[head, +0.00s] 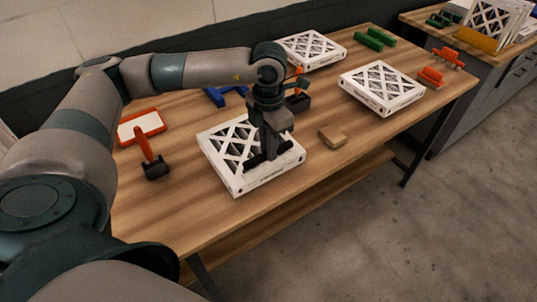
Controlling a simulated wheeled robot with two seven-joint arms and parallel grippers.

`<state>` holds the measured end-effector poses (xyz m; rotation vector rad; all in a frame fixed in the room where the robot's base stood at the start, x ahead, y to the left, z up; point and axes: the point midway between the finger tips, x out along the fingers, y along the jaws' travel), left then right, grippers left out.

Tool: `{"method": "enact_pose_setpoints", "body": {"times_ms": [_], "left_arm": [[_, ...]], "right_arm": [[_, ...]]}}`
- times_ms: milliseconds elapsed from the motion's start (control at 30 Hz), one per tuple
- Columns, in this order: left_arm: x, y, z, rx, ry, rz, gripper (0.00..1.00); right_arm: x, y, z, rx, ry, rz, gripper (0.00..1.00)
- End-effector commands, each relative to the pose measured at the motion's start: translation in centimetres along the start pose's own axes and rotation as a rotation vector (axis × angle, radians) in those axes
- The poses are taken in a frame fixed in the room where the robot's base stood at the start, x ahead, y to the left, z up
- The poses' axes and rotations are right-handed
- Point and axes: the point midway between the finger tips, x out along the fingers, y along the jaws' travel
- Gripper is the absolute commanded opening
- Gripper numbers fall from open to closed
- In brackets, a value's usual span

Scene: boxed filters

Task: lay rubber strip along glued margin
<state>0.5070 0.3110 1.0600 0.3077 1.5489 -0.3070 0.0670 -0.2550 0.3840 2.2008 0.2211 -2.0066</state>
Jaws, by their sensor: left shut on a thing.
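A white boxed filter (223,168) with a lattice face lies flat at the near middle of the wooden table. My left gripper (269,157) comes down from above onto its right part. The gripper is shut on a dark bar, which looks like the rubber strip (254,164), close over the filter's near right margin. The gripper hides much of the strip, and I cannot tell whether the strip touches the margin. The glue cannot be made out. My right gripper is out of view.
A tan block (332,137) lies right of the filter. An orange-handled black tool (155,170) and an orange-rimmed tray (140,127) are left. A black holder (298,103) and blue item (216,97) stand behind. More filters (382,90) (310,50) and green pieces (374,40) lie farther back.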

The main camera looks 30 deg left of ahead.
Motion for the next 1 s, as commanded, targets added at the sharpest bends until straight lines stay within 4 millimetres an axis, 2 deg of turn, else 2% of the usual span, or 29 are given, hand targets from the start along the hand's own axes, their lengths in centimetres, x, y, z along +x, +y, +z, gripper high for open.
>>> {"method": "enact_pose_setpoints", "body": {"times_ms": [267, 400, 767, 800, 867, 1000], "left_arm": [[2.8, 0.0, -0.1, 0.0, 0.003, -0.001, 0.0], [3.5, 0.0, 0.0, 0.001, 0.001, 0.0, 0.0], [3.9, 0.0, 0.0, 0.001, 0.0, 0.0, 0.0], [3.8, 0.0, 0.0, 0.001, 0.0, 0.0, 0.2], [3.8, 0.0, 0.0, 0.001, 0.001, 0.0, 0.33], [3.8, 0.0, 0.0, 0.001, 0.001, 0.0, 0.33]], "right_arm": [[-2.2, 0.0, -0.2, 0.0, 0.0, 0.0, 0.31], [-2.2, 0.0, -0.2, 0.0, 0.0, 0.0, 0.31], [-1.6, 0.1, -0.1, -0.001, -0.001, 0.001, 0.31], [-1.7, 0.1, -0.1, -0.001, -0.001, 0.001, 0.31], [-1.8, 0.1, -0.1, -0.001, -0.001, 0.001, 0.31], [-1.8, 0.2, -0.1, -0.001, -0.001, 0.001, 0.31]]}}
